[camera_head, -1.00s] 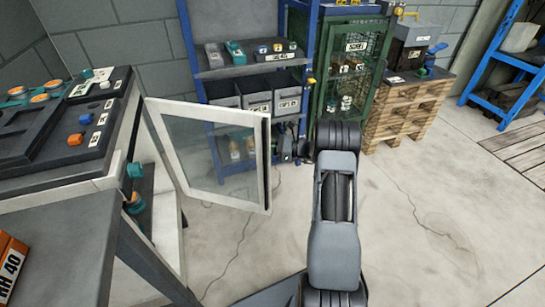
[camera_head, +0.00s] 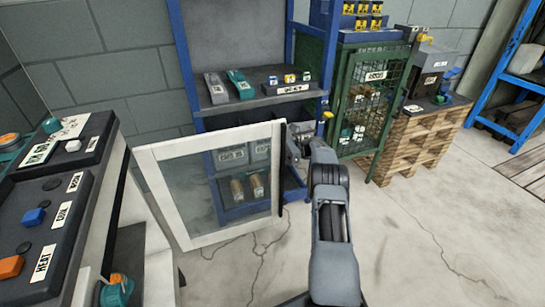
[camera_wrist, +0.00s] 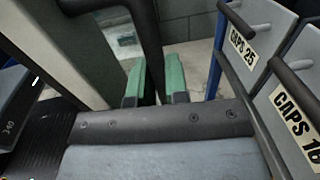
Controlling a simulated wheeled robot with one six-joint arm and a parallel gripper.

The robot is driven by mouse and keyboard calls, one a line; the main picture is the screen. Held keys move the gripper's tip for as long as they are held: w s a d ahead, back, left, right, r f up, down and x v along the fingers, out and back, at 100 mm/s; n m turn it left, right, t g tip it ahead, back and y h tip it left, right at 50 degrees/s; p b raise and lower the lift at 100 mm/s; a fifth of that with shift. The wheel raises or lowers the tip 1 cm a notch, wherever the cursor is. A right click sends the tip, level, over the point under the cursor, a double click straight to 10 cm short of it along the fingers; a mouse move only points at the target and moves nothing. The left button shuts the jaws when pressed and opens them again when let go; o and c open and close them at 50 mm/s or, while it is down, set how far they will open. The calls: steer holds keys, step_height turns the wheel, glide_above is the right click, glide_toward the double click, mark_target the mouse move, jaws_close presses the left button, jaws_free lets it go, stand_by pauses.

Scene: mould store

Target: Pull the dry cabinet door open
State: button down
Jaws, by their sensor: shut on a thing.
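The dry cabinet door (camera_head: 208,141) is a white-framed glass panel. It stands ajar, swung out to the right of the pale cabinet body (camera_head: 152,262) at the lower left in the head view. My gripper (camera_head: 294,150) is at the door's free right edge, partly hidden by my own arm. In the wrist view my gripper's green fingertips (camera_wrist: 155,84) are on either side of a dark upright bar (camera_wrist: 146,35), which looks like the door handle. The gripper is shut on it. The exact contact is dark and hard to see.
A blue rack (camera_head: 182,75) with grey bins stands behind the door. A green mesh cage (camera_head: 372,105) and a wooden pallet stack (camera_head: 425,140) stand to its right. Bins labelled CAPS (camera_wrist: 295,115) are close on the wrist view's right. The concrete floor (camera_head: 430,235) at right is clear.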

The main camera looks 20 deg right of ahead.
steer(key=shift+w, duration=0.25)
steer(key=c, duration=1.2)
jaws_free()
steer(key=shift+o, duration=0.2)
steer(key=shift+r, duration=0.1)
